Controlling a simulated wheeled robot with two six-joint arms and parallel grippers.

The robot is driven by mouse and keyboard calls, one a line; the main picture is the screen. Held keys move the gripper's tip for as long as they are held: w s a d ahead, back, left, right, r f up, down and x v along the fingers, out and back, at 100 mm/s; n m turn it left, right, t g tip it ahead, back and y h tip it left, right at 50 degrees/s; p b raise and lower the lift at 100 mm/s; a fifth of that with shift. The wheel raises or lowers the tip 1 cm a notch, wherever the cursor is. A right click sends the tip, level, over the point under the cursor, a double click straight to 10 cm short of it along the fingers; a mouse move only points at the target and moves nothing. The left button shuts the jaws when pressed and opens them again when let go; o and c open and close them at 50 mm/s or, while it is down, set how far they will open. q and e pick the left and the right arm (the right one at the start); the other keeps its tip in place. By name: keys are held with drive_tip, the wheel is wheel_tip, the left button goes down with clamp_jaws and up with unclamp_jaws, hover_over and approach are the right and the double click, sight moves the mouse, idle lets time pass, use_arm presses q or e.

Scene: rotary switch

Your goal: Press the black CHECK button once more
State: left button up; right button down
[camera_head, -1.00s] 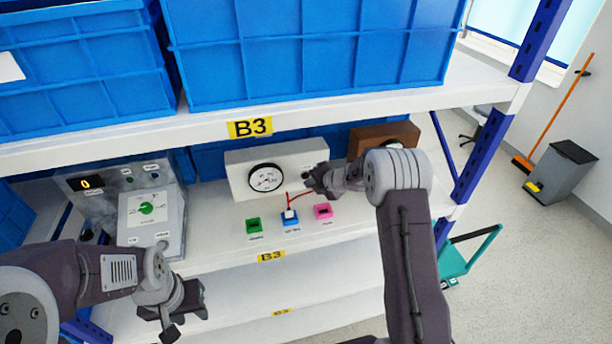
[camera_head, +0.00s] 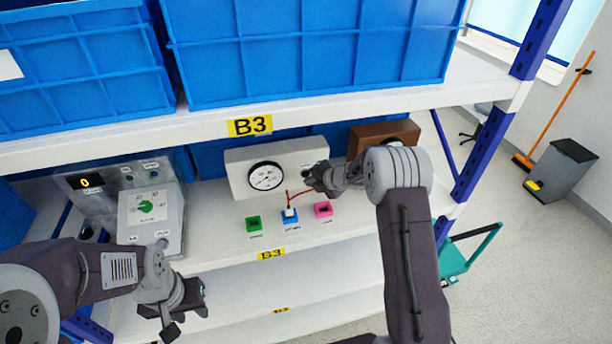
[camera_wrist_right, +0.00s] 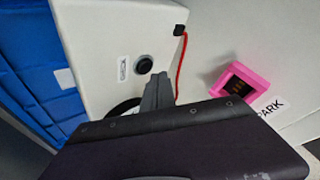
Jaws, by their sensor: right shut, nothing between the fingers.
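The white box with a round dial gauge (camera_head: 265,177) stands on the shelf in the head view. Its black button (camera_wrist_right: 144,63) shows in the right wrist view, with a small label beside it. My right gripper (camera_head: 313,178) is shut and empty in front of the right part of the box. In the wrist view its fingertips (camera_wrist_right: 160,80) are just beside the button; whether they touch it I cannot tell. My left gripper (camera_head: 185,312) hangs at the lower left, away from the box; its jaw gap is unclear.
Green (camera_head: 254,223), blue (camera_head: 289,215) and pink (camera_head: 323,209) sockets sit in front of the box. A red cable (camera_head: 288,198) runs to the blue one. A grey panel (camera_head: 150,215) with a green knob stands left. A brown box (camera_head: 385,135) is behind my right arm. Blue crates fill the upper shelf.

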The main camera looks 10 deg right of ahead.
idle(0.8)
drive_tip(key=shift+w+r+p, duration=0.1)
drive_tip(key=shift+w+p, duration=0.1)
drive_tip(key=shift+p, duration=0.15)
drive_tip(key=shift+w, duration=0.25)
drive_tip(key=shift+w+p, duration=0.4)
drive_tip(key=shift+p, duration=0.3)
idle(0.5)
drive_tip(key=shift+s+f+b, duration=0.25)
drive_tip(key=shift+s+b, duration=0.15)
drive_tip(key=shift+b, duration=0.25)
drive_tip(key=shift+s, duration=0.35)
drive_tip(key=shift+s+r, duration=0.1)
drive_tip(key=shift+r, duration=0.05)
